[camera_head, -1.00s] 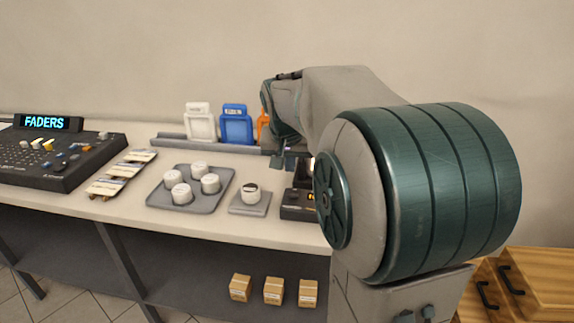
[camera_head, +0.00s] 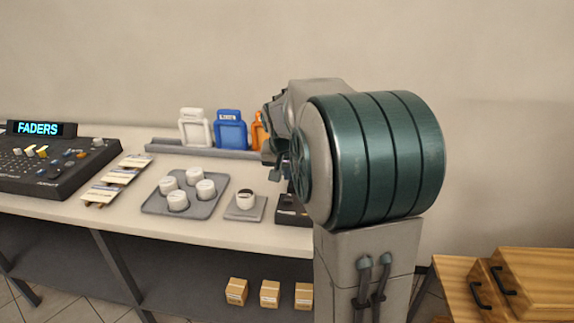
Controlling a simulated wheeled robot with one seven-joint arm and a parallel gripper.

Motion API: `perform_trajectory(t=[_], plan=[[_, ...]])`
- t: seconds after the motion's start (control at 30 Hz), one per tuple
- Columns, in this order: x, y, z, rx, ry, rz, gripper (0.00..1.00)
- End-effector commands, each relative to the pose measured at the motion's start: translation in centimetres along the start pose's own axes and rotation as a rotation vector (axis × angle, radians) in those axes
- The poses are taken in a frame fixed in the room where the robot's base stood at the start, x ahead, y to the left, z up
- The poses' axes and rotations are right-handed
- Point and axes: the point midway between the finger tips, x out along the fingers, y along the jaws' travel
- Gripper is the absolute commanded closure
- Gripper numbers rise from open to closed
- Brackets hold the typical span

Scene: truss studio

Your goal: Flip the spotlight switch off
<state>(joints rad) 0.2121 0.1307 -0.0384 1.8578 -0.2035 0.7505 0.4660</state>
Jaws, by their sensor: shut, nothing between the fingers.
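A small black box (camera_head: 291,212) sits near the front edge of the bench, just left of my arm. It may be the switch unit, but my arm hides most of it and no lever or label can be read. My gripper (camera_head: 274,164) shows only partly, behind and above the box, next to the left side of my arm. It is shut and empty. It appears apart from the box, though the arm covers part of the gap.
A grey tray (camera_head: 151,206) holds several white round pieces. A cup stands on a grey square (camera_head: 245,214). The fader console (camera_head: 52,172) is at left, wooden drawers (camera_head: 545,280) at lower right.

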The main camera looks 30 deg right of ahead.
Motion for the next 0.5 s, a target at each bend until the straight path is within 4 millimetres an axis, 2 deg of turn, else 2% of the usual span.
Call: perform_trajectory(t=[0.03, 0.17, 0.3, 0.5], plan=[[1.2, 0.1, 0.1, 0.000, -0.005, 0.002, 1.00], [3.8, 0.1, 0.1, 0.000, -0.005, 0.002, 1.00], [5.1, 0.0, 1.8, 0.000, -0.002, 0.000, 1.00], [6.1, 0.1, 2.8, -0.001, -0.001, 0.001, 1.00]])
